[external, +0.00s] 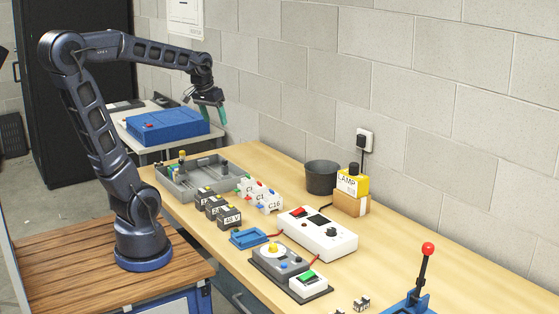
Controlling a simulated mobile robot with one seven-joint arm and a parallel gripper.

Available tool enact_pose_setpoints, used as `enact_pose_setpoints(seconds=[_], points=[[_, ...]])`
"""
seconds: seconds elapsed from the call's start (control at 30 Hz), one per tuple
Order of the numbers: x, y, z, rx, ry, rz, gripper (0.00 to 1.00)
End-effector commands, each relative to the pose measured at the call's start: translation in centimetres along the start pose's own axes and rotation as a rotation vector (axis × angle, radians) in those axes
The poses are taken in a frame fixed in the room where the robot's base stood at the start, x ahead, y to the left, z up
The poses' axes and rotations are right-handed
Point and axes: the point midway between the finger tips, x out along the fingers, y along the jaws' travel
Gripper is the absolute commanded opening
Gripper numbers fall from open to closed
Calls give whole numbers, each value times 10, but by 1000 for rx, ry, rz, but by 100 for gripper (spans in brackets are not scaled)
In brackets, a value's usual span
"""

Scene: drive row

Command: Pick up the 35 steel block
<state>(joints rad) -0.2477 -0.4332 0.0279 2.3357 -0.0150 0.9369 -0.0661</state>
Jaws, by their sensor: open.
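My gripper (216,113) is in the external view, raised over the far left end of the bench, near a blue case. Its green fingers point down, apart and empty. Small metallic-looking blocks (361,304) lie at the bottom edge of the external view, near the front of the bench. Their markings are too small to read, so I cannot tell which is the 35 steel block. My gripper is far from them, at the other end of the bench.
A grey tray (176,187) holds upright parts. Black battery-like blocks (229,218) and white labelled modules (270,203) stand beside it. A white switch box (318,236), a black bucket (321,178), a yellow lamp box (352,183) and a red-knobbed lever (425,270) also stand on the bench.

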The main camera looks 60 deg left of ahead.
Motion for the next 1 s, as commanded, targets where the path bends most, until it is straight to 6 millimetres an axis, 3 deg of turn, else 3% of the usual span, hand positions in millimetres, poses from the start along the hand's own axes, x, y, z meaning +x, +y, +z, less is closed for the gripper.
enact_pose_setpoints(seconds=[0.2,0.5,0.8,1.0], points=[[23,-46,-54,-150,-41,-32,65],[62,-129,-113,-353,-88,-73,65],[113,-233,-149,-556,-134,-113,65],[151,-311,-156,-691,-165,-138,65]])
